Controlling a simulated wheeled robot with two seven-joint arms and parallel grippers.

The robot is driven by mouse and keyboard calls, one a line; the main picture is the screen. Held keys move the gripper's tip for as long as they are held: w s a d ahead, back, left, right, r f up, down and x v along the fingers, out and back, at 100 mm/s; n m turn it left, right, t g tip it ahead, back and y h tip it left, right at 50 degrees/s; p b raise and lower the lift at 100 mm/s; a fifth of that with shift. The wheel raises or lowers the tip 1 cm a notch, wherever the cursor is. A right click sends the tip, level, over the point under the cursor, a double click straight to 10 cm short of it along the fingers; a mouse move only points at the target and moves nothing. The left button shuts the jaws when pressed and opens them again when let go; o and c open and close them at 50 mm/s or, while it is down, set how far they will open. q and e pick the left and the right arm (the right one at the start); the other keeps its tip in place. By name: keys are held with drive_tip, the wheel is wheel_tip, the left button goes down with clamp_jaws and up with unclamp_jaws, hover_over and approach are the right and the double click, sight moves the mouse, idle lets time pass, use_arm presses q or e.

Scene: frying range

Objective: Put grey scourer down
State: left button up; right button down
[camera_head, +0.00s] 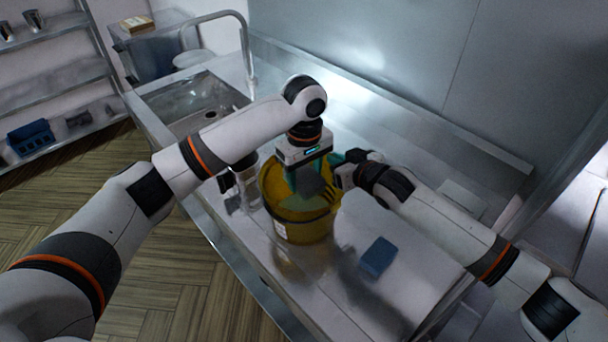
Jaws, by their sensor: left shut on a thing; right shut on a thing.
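A yellow bucket (287,225) stands on the steel counter in the middle of the view. Teal material shows beside and behind the grippers.
A blue sponge (377,257) lies on the counter right of the bucket. A clear container (241,187) stands left of it. A sink (204,103) with a tall tap (249,50) is behind. The counter's front right is mostly clear. Shelves (62,78) stand at far left.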

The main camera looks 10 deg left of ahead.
sight(300, 172)
use_arm(q)
drive_tip(key=f, duration=0.3)
drive_tip(key=w+a+f+n, duration=0.1)
drive_tip(key=f, duration=0.2)
drive_tip(key=w+f+n, duration=0.1)
drive_tip(key=f, duration=0.2)
drive_tip(key=shift+a+f, duration=0.25)
drive_tip(key=shift+f, duration=2.2)
drive_tip(key=shift+f, duration=0.3)
drive_tip(key=shift+f, duration=0.3)
drive_tip(key=o, duration=0.9)
drive_tip(key=shift+r, duration=0.15)
wheel_tip(300, 172, up, 13)
